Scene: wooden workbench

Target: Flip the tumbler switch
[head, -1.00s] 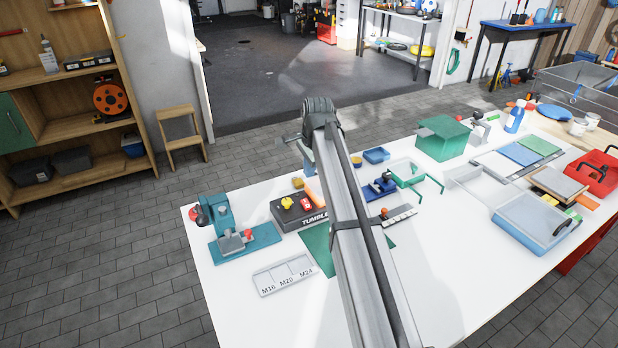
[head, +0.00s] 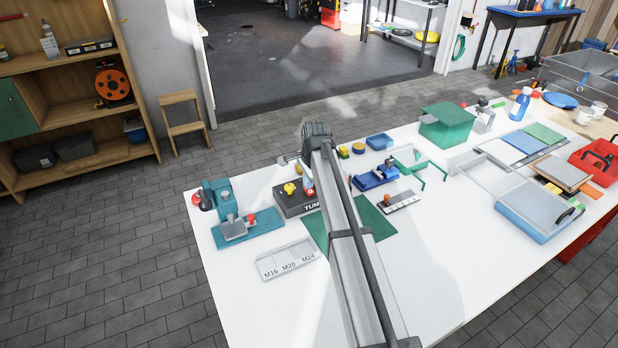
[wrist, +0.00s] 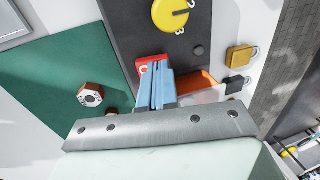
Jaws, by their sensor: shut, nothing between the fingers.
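The dark tumbler switch box (head: 287,205) stands on the bench with a yellow dial (head: 289,188) on its top. My arm hides the right part of its "TUMBLER" label. The dark box (wrist: 133,28) and yellow dial (wrist: 171,13) also show in the wrist view. There a red switch plate (wrist: 142,68) with a white mark lies right by my fingertips and is partly covered by them. My gripper (wrist: 158,72) is shut and empty, its blue fingers together over the red plate. I cannot tell whether they touch it.
Brass (wrist: 240,57) and black padlocks are close on the other side. A teal vise-like tool (head: 230,222) and an M16-M24 tray (head: 287,260) stand nearby.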

